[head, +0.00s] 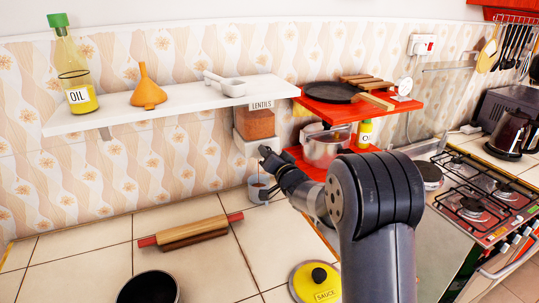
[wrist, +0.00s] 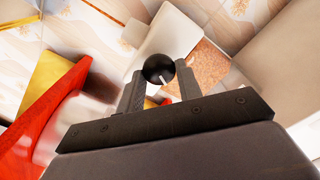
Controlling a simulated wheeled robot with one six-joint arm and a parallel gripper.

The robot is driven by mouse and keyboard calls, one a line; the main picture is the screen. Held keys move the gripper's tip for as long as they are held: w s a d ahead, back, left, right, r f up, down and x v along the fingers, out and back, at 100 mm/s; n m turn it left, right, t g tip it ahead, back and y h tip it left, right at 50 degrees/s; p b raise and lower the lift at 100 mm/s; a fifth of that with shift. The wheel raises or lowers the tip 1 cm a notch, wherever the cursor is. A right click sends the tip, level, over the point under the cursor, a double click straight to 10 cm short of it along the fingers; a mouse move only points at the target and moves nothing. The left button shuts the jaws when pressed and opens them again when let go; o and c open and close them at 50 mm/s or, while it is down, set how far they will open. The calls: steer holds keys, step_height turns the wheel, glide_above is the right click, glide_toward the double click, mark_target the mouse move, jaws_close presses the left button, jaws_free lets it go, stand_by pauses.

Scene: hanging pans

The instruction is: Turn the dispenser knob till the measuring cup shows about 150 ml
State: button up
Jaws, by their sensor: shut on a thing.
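The lentil dispenser (head: 256,122), labelled LENTILS, is mounted on the tiled wall under the white shelf, with orange-brown lentils behind its clear front. In the wrist view its lentil window (wrist: 205,68) and white body (wrist: 172,32) show. My gripper (head: 268,153) is at the dispenser's lower front. In the wrist view the jaws (wrist: 158,82) are shut on the round black knob (wrist: 158,68), which has a white mark pointing down and slightly right. The measuring cup (head: 258,188) stands on the counter below. Something reddish-brown shows in or above it; its level cannot be read.
The white shelf (head: 180,108) holds an oil bottle (head: 73,70), an orange funnel (head: 147,92) and a white scoop-like thing. Red shelves (head: 385,104) with a pan and pot stand right of my gripper. A rolling pin (head: 190,230) and sauce lid (head: 316,283) are on the counter.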

steer(key=o, duration=1)
steer(key=shift+c, duration=0.2)
steer(key=shift+s+d, duration=0.1)
steer(key=b+v, duration=0.2)
steer(key=v, duration=0.8)
steer(key=shift+s, duration=0.3)
steer(key=p+x, duration=0.2)
steer(key=x, duration=0.8)
steer(key=shift+w, duration=0.4)
